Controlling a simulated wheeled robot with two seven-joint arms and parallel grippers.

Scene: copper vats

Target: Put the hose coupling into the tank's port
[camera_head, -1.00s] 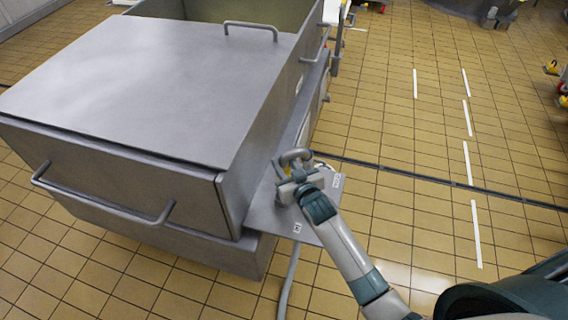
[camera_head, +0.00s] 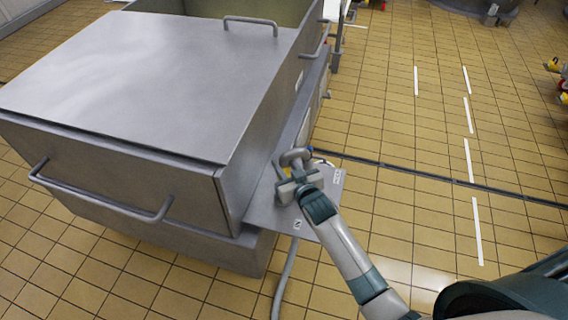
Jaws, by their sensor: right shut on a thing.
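A large grey metal tank (camera_head: 140,80) fills the left half of the view. A flat metal plate (camera_head: 262,212) sticks out low at its right side. My right gripper (camera_head: 287,172) is over this plate, close to the tank's side wall. It is shut on a grey, curved piece, which looks like the hose coupling (camera_head: 296,154). The gripper hides much of the coupling and the plate under it. I cannot make out the port, or whether the coupling touches it. My left gripper is not in view.
A grey hose or pipe (camera_head: 284,282) runs down from the plate to the floor. Handles (camera_head: 100,200) stick out from the tank's front and top. The tiled floor (camera_head: 420,140) to the right is open, with white dashes and a dark drain line.

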